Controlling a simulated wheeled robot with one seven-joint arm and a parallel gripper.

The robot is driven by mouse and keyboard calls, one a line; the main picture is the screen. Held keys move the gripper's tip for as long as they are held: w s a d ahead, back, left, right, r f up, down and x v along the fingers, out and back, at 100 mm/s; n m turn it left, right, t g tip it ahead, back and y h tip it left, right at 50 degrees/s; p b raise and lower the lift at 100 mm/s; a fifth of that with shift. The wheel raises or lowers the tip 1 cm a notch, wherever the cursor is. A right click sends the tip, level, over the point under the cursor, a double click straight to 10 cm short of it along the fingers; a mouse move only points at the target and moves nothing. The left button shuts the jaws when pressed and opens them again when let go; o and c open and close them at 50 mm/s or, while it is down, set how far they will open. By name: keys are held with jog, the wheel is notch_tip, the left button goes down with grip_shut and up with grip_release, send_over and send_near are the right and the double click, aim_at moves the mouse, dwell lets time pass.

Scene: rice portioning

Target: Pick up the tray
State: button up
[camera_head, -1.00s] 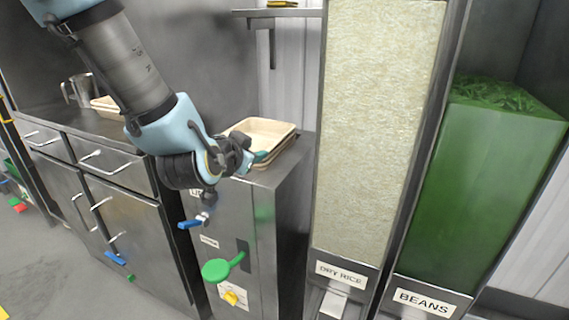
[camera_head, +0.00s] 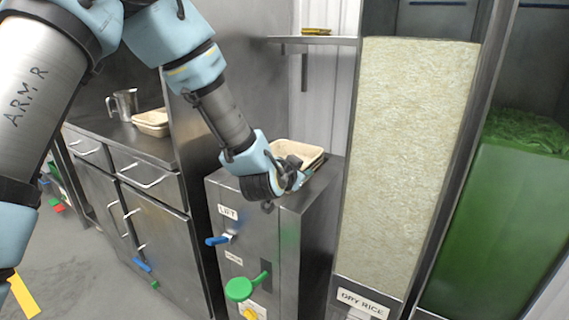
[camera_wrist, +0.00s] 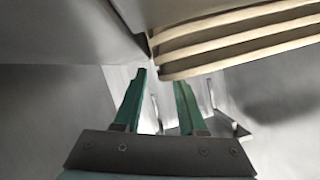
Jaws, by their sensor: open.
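A stack of beige trays (camera_head: 298,150) sits on top of the metal cabinet at the centre of the head view. In the wrist view the layered rims of the stacked trays (camera_wrist: 235,38) show at the upper right, beyond the fingers. My gripper (camera_wrist: 160,82) is open, its two green fingers apart with nothing seen between them. In the head view my gripper (camera_head: 303,178) is at the near side of the stack, partly hidden by my wrist. I cannot tell whether a finger touches a tray.
The cabinet (camera_head: 310,215) has a blue lever (camera_head: 217,240) and a green knob (camera_head: 240,289) on its front. The dry rice dispenser (camera_head: 410,150) stands close on the right, with the beans bin (camera_head: 500,220) beyond. Another tray stack (camera_head: 152,122) and a metal jug (camera_head: 123,104) stand on the left counter.

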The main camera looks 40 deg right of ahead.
grip_shut()
dwell(0.3)
dwell(1.2)
